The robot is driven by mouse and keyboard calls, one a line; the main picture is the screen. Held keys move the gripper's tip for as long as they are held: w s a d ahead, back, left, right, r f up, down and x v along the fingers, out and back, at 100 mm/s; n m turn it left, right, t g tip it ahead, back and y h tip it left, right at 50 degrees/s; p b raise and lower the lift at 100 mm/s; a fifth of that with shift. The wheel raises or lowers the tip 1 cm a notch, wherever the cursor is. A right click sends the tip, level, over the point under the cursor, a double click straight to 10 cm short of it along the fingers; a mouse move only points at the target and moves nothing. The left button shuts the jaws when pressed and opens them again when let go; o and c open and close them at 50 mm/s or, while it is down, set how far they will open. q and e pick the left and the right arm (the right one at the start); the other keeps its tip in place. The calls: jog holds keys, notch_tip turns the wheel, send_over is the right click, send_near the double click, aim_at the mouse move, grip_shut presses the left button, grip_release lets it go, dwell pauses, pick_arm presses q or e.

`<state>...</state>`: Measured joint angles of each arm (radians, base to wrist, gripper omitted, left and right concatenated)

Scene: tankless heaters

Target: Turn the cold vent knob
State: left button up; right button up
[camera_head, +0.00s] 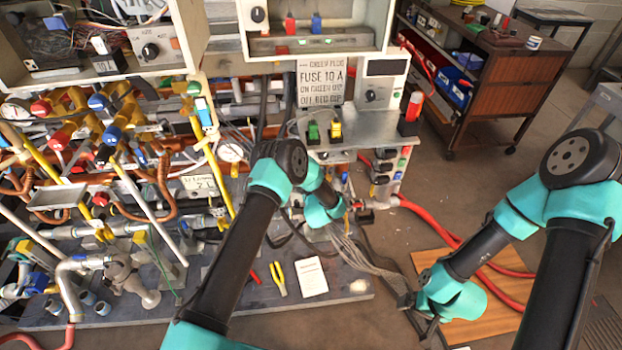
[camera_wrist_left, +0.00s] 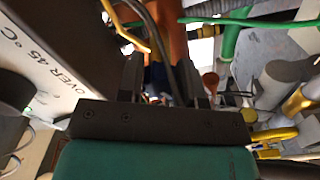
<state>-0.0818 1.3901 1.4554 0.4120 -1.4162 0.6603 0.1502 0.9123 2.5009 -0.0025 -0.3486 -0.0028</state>
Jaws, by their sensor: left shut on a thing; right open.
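Blue knobs (camera_head: 111,135) and red knobs (camera_head: 62,139) sit on the brass pipework at the left of the head view. I cannot tell which one is the cold vent knob. My left arm bends down in front of the bench; its fingers are not clear there. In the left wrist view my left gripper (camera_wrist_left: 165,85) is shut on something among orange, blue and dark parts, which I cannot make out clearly. My right gripper (camera_head: 424,318) is open and empty, pointing down near the floor at the right, well away from the knobs.
In the left wrist view a panel marked OVER 45°C (camera_wrist_left: 42,65) is close on the left, and pipes crowd the right. Yellow-handled pliers (camera_head: 277,279) and a white card (camera_head: 311,276) lie on the bench. A brown cabinet (camera_head: 505,85) stands behind.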

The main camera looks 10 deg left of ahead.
dwell(0.4)
pick_arm(q)
jog(key=o, duration=0.9)
jog(key=shift+s, duration=0.1)
jog(key=v, duration=1.7)
jog(key=shift+s, duration=0.1)
